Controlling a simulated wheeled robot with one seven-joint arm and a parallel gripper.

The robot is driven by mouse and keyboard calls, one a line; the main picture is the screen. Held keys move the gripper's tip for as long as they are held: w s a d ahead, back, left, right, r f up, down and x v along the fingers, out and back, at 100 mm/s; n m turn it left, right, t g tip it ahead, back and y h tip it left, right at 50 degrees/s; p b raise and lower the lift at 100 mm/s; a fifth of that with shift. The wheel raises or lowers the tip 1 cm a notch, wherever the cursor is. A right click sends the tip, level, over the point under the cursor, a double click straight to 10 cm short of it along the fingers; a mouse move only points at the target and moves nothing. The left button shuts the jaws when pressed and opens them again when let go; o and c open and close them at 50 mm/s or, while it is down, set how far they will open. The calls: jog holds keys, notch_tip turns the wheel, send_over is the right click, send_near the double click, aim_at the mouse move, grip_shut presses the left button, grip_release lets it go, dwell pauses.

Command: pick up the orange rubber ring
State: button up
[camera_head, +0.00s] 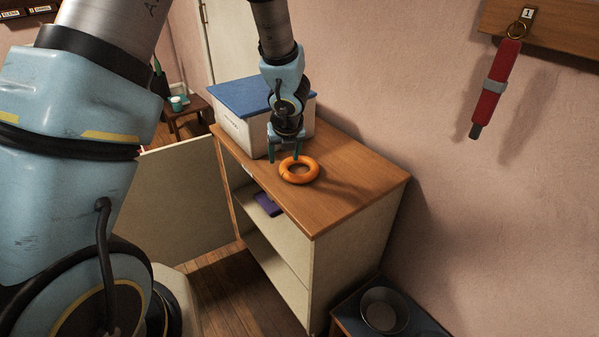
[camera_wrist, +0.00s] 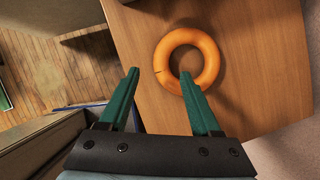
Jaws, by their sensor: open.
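The orange rubber ring (camera_head: 299,170) lies flat on the wooden top of a cabinet. It also shows in the wrist view (camera_wrist: 187,38), ahead of my gripper. My gripper (camera_head: 284,155) is above the cabinet top, just behind and left of the ring in the head view. Its two green fingers (camera_wrist: 159,87) are apart with nothing between them in the wrist view. The right fingertip overlaps the ring's near inner edge in the picture; I cannot tell whether they touch.
A white box with a blue lid (camera_head: 247,98) stands on the cabinet top (camera_head: 345,190) right behind my gripper. The cabinet door (camera_head: 180,203) hangs open, with a purple item (camera_head: 267,204) on a shelf. A bowl (camera_head: 384,309) sits lower right. The cabinet top's right part is clear.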

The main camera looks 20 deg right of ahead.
aim_at(284, 168)
jog(key=b+x, duration=0.1)
jog(key=x, duration=0.5)
jog(key=shift+w+d+f, duration=0.15)
jog(key=shift+f, duration=0.2)
grip_shut()
dwell(0.4)
